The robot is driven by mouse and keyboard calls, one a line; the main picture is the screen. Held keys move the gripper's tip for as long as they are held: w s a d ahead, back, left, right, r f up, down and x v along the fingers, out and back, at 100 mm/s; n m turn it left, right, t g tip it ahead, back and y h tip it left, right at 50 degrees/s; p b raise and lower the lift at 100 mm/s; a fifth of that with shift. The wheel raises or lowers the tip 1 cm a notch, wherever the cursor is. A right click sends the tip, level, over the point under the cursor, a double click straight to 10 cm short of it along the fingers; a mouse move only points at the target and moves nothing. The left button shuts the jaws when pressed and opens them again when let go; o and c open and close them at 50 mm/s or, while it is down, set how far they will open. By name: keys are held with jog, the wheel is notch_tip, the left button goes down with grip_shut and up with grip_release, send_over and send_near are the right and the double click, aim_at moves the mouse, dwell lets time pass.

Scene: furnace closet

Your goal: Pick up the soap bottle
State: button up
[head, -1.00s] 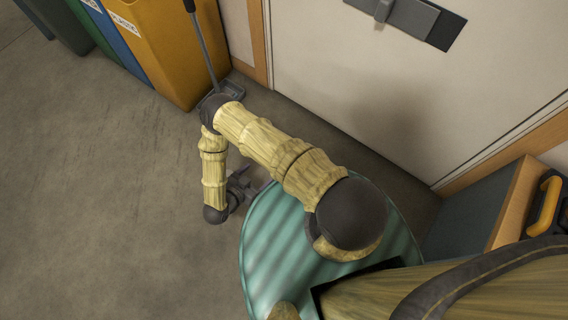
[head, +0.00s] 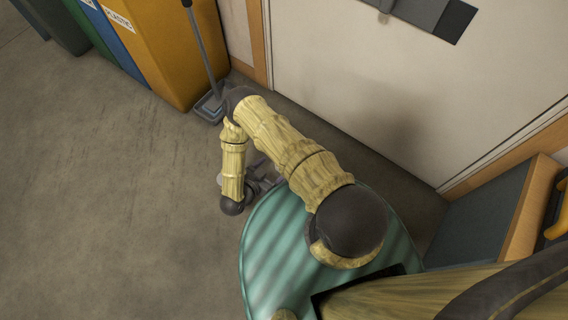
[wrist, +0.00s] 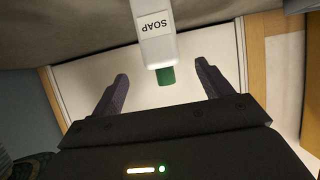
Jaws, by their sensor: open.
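The soap bottle (wrist: 156,38) is white with a "SOAP" label and a green cap (wrist: 165,76). It shows at the top middle of the wrist view, upside down in the picture, with its far end cut off by the frame edge. My gripper (wrist: 163,74) is open and empty, one finger on each side of the cap. The cap lies in the gap between the fingertips, with space on both sides. In the head view my gripper (head: 264,178) is small and partly covered by my arm, and I cannot make out the bottle there.
A yellow bin (head: 165,45) stands at the upper left beside blue and green bins. A long-handled tool with a flat head (head: 210,104) stands by it. A pale door (head: 390,85) fills the upper right, with a grey cabinet (head: 478,215) at right. The floor at left is clear.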

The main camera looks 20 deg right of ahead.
jog(key=b+x, duration=0.1)
jog(key=x, duration=0.3)
jog(key=shift+b, duration=0.3)
jog(key=b+x, duration=0.4)
jog(key=shift+f, duration=0.45)
jog(key=shift+w+d+b, duration=0.3)
